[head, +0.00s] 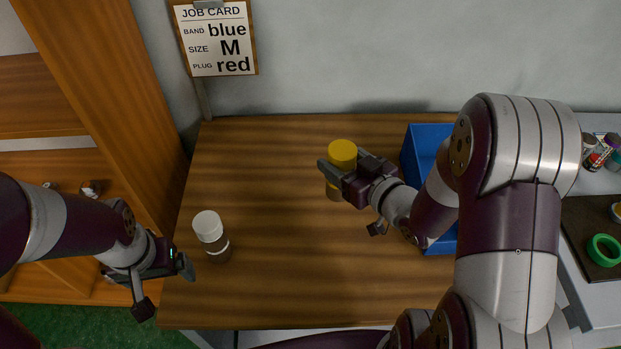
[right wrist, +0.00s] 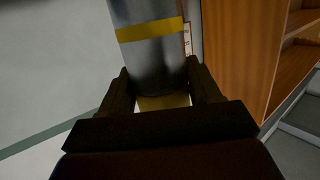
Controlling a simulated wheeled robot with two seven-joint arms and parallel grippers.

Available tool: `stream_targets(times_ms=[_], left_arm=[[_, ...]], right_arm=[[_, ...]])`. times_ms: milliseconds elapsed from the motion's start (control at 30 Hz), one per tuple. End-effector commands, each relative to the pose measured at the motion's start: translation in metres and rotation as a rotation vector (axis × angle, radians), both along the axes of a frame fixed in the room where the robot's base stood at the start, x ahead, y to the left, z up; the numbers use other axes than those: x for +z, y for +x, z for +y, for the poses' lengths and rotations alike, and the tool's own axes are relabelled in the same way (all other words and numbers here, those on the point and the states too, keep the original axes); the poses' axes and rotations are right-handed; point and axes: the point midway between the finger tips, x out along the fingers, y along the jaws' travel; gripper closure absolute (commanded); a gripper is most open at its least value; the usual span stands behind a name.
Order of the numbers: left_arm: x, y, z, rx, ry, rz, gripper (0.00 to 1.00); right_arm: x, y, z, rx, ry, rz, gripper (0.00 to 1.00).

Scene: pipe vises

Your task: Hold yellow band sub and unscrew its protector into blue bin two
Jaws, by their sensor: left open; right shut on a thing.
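The yellow band sub (head: 333,192) is a grey cylinder with a yellow protector (head: 342,150) on its upper end in the head view. My right gripper (head: 340,174) is shut on it just below the protector. In the right wrist view the sub's grey body (right wrist: 152,62) with its yellow band (right wrist: 150,30) lies between and past the fingers, and a strip of yellow (right wrist: 163,102) shows nearer the palm. My left gripper (head: 167,284) is open and empty at the table's left edge. A blue bin (head: 420,150) stands right of the sub, partly hidden by my right arm; no number shows.
A white-capped grey cylinder (head: 209,228) stands on the wooden table (head: 275,285), just right of my left gripper. A wooden shelf (head: 110,80) is at left. A job card (head: 218,40) hangs behind. The table's front middle is clear.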

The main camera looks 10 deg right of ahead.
Motion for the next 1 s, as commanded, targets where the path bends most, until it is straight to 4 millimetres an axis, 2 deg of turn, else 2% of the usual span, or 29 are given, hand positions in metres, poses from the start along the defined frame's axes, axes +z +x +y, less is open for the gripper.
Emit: stream_targets(times_ms=[200,400,533,700,1000], left_arm=[[-0.002,0.0,0.0,0.0,0.0,0.0,0.07],[-0.002,0.0,0.0,0.0,0.0,0.0,0.07],[-0.001,0.0,0.0,0.0,0.0,0.0,0.07],[-0.001,0.0,0.0,0.0,0.0,0.0,0.07],[-0.001,0.0,0.0,0.0,0.0,0.0,0.07]], right_arm=[[-0.036,0.042,0.044,0.007,0.001,-0.001,1.0],[-0.059,0.072,0.07,0.001,0.0,-0.002,1.0],[-0.071,0.077,0.075,-0.001,0.0,-0.001,1.0],[-0.099,0.077,0.074,-0.002,0.001,-0.001,1.0],[-0.104,0.077,0.074,-0.002,0.0,-0.004,1.0]])
